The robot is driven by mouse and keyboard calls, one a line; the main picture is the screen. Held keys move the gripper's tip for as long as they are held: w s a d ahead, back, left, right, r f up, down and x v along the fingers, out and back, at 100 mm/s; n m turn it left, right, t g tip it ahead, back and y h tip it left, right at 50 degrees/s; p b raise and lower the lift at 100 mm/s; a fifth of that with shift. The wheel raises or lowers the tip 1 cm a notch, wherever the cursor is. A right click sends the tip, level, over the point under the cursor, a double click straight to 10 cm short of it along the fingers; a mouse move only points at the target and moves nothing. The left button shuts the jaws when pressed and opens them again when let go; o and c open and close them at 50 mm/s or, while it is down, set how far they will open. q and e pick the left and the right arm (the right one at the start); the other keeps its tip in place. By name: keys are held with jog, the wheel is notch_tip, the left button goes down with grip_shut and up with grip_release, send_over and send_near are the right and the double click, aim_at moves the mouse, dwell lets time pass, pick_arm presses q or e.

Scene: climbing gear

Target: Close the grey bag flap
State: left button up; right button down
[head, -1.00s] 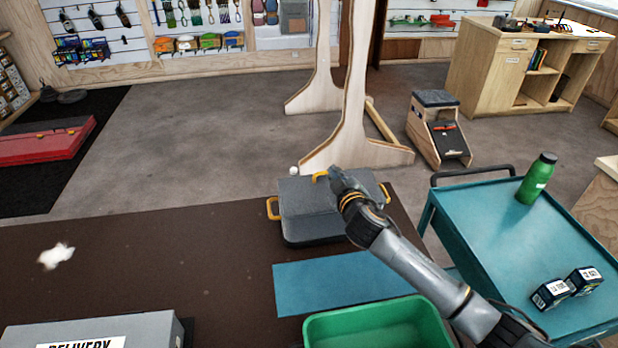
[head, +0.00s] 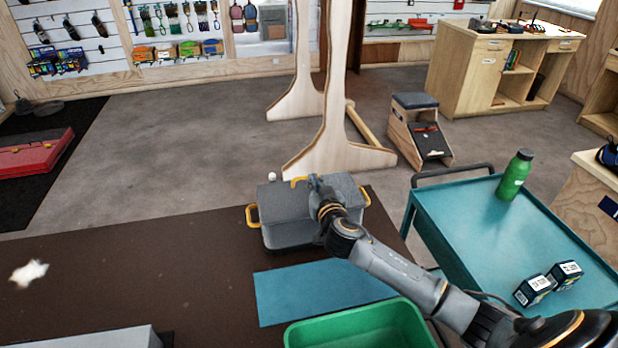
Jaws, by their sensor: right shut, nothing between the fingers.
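The grey bag (head: 283,233) with yellow handles sits at the far edge of the dark brown table. Its grey flap (head: 283,202) shows on the upper side; I cannot tell exactly how far it is closed. My right gripper (head: 314,181) is shut and empty at the top of the bag, near the far yellow handle. My right arm crosses the bag's right part and hides some of it. I cannot tell whether the fingers touch the flap. My left gripper is not in view.
A blue mat (head: 318,292) lies in front of the bag, with a green bin (head: 362,328) nearer. A teal cart (head: 480,225) at the right holds a green bottle (head: 514,175) and two small boxes. A wooden stand (head: 335,130) rises behind. The brown table (head: 130,265) is mostly clear at left.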

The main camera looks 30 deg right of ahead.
aim_at(309, 192)
jog(key=x, duration=0.3)
jog(key=shift+r, duration=0.15)
jog(key=shift+w+d+f+p, duration=0.15)
jog(key=shift+w+f, duration=0.15)
jog(key=shift+f, duration=0.2)
jog(key=shift+w+a+f+p, duration=0.15)
jog(key=shift+w+f, duration=0.15)
jog(key=shift+f, duration=0.25)
jog(key=shift+w+d+f, duration=0.2)
jog(key=shift+w+f, duration=0.3)
jog(key=shift+f, duration=0.2)
jog(key=shift+w+d+f+g+p, duration=0.1)
jog(key=shift+w+f+g+p, duration=0.2)
jog(key=shift+w+f+p, duration=0.1)
jog(key=shift+f, duration=0.25)
